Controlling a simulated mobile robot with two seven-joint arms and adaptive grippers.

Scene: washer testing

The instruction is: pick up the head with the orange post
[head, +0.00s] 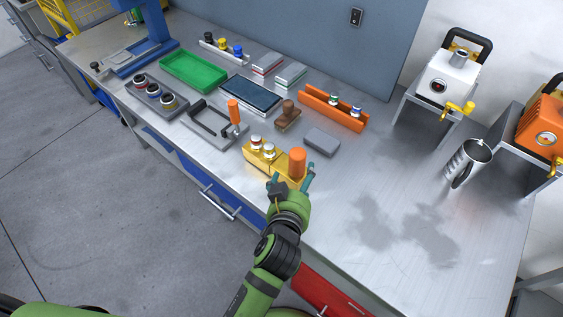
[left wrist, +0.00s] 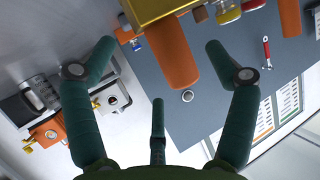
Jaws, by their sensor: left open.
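An orange post (head: 298,162) stands upright at the right end of a yellow block (head: 258,167) near the table's front edge. Small white-topped pieces stand on the block beside it. In the left wrist view the orange post (left wrist: 172,55) sticks out from the gold-yellow block (left wrist: 155,10). My left gripper (head: 292,174) is open at the post's near side. In the left wrist view its fingers (left wrist: 160,52) lie on either side of the post, with gaps on both sides. The post's lower part is partly hidden by the gripper in the head view. My right gripper is not in view.
A second orange upright handle (head: 234,110) stands on a grey clamp to the left. A grey box (head: 322,141) and an orange rack (head: 322,107) lie behind the post. A metal jug (head: 470,160) stands at right. The table's right front area is clear.

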